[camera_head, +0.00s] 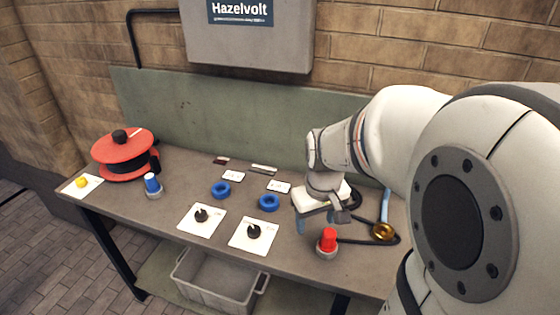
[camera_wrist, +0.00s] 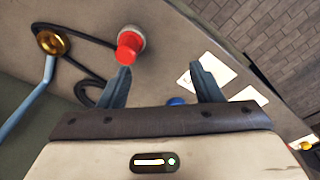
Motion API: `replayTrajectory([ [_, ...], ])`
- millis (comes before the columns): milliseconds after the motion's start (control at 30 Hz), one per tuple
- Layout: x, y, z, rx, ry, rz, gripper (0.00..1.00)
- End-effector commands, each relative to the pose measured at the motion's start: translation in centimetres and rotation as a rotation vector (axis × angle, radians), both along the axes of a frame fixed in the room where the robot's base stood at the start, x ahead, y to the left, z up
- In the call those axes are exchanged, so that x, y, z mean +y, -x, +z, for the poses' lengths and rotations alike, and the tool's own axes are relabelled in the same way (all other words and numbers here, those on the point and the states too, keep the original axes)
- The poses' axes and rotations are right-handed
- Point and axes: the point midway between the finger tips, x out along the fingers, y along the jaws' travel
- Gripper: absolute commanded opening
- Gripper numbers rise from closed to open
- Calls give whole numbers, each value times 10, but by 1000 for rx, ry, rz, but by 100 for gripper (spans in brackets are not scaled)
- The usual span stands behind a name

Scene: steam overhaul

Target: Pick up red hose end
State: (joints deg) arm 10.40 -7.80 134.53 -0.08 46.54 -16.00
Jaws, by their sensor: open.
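The red hose end (camera_head: 327,240) is a red cap on a light grey base near the front right of the bench. A black hose (camera_head: 360,241) runs from beside it to a brass fitting. In the wrist view the red hose end (camera_wrist: 128,46) lies just beyond the tip of the left finger, outside the gap between the fingers. My gripper (camera_head: 315,222) hangs above the bench, just behind and left of the red hose end in the head view. In the wrist view my gripper (camera_wrist: 159,80) is open and empty, its two fingers spread apart.
A brass fitting (camera_head: 383,231) with a light blue pipe (camera_head: 386,203) stands right of the red hose end. Blue rings (camera_head: 268,202) and white cards with black knobs (camera_head: 254,233) lie to the left. A red reel (camera_head: 122,158) and a blue-capped piece (camera_head: 152,184) are farther left. A grey bin (camera_head: 212,283) sits below.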

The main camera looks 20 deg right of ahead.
Motion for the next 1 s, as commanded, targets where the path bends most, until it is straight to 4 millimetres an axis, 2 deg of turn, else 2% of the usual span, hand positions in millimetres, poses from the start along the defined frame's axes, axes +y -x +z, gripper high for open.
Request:
replayTrajectory([
  [33, -12, -9, -3, 28, -2, 7, 59],
  [200, -42, -32, -25, 83, -9, 53, 59],
  [400, -62, -43, -43, 113, -17, 82, 59],
  [767, -64, -43, -78, 122, -19, 91, 59],
  [1000, -63, -39, -110, 121, -19, 91, 59],
])
